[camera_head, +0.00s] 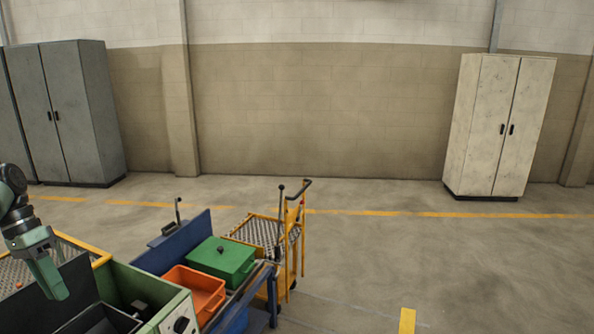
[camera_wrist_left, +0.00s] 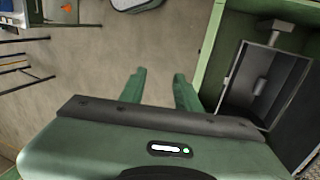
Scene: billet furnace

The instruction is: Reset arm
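My left gripper (camera_head: 54,285) hangs at the lower left of the head view, its green fingers pointing down beside the green machine. In the left wrist view my left gripper (camera_wrist_left: 159,74) shows two green fingers apart. Only floor shows between them and nothing is held. My right gripper is in neither view.
The green machine (camera_head: 150,295) stands at the lower left, and its open dark compartment (camera_wrist_left: 262,80) shows at the right in the wrist view. An orange bin (camera_head: 195,290), a green box (camera_head: 222,258) and a yellow trolley (camera_head: 262,232) stand beside it. Floor at the right is clear.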

